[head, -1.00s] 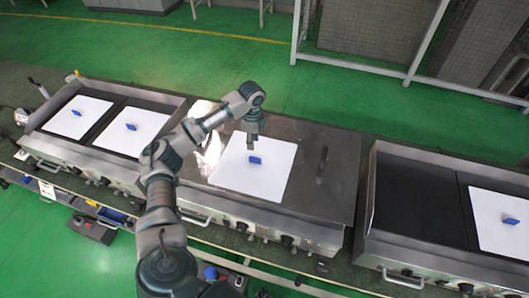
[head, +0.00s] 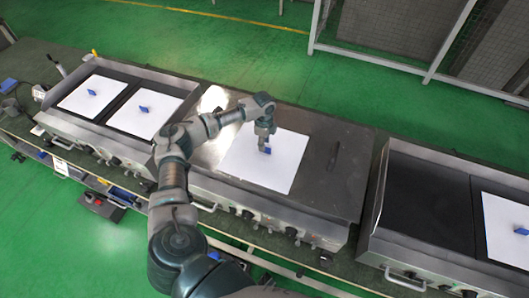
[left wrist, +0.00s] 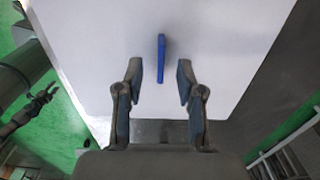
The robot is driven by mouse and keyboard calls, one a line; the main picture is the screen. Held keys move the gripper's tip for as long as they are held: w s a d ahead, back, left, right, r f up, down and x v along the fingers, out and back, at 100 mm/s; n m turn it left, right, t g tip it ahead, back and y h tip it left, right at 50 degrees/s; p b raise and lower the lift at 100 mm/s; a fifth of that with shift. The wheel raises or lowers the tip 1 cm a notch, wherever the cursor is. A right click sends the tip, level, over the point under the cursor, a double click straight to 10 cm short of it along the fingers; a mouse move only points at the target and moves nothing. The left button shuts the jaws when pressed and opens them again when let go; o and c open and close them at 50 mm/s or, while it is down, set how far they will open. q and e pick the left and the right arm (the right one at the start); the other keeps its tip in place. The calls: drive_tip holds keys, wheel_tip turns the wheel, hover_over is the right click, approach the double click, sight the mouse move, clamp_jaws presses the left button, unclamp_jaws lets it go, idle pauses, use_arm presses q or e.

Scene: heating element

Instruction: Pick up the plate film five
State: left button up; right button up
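White square plates with blue upright handles lie on the steel stations. The middle plate (head: 284,170) lies on the centre station, and its blue handle (head: 267,150) is beside my left gripper (head: 263,146). In the left wrist view, the white plate (left wrist: 220,40) fills much of the picture. Its thin blue handle (left wrist: 162,58) stands ahead of and between the fingertips of my left gripper (left wrist: 159,72), which is open and empty. Two plates (head: 80,104) (head: 135,122) lie on the left station, and another plate (head: 505,215) is at the right. My right gripper is not in view.
The stations stand in a row on a long dark table (head: 30,60). The right station (head: 425,205) has a bare dark bay. A metal mesh fence (head: 395,35) stands behind, on green floor.

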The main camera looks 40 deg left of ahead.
use_arm(q)
drive_tip(key=f, duration=0.4)
drive_tip(key=shift+w+d, duration=0.2)
drive_tip(key=shift+d, duration=0.05)
drive_tip(key=shift+a, duration=0.1)
clamp_jaws()
